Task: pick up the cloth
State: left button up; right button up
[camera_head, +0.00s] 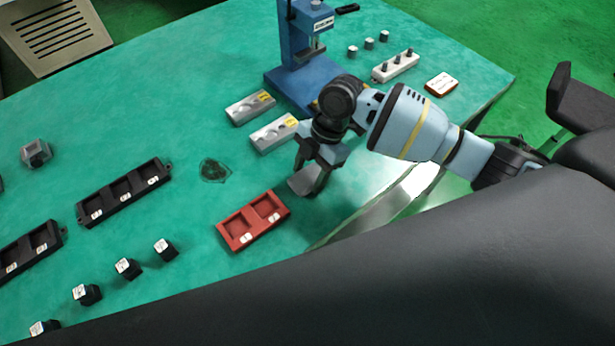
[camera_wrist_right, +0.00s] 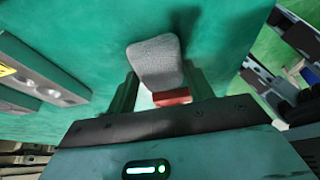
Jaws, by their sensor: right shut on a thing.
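The cloth is a small grey folded pad (camera_head: 303,182), seen between the fingers of my right gripper (camera_head: 312,178) in the head view. It also shows in the right wrist view as a grey, rounded block (camera_wrist_right: 157,60) between the two fingers (camera_wrist_right: 160,92). My right gripper points down and is shut on the cloth. Whether the cloth touches the table is hard to tell. My left gripper is not in view.
A red two-pocket tray (camera_head: 240,229) lies just left of the cloth on the green table (camera_head: 330,235). Two pale grey blocks (camera_head: 250,107) (camera_head: 273,133) and a blue press (camera_head: 298,50) stand behind. Black trays (camera_head: 122,185) and several small black cubes (camera_head: 128,268) are at left.

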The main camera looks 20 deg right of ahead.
aim_at(302, 180)
jog(key=shift+r, duration=0.2)
jog(key=shift+r, duration=0.2)
notch_tip(302, 180, up, 3)
jog(key=s+a, duration=0.3)
jog(key=s, duration=0.1)
jog(key=s+a, duration=0.3)
jog(key=s, duration=0.2)
jog(key=s+a+r, duration=0.1)
jog(key=s+a, duration=0.2)
jog(key=s, duration=0.1)
jog(key=shift+s+r, duration=0.1)
jog(key=shift+s, duration=0.05)
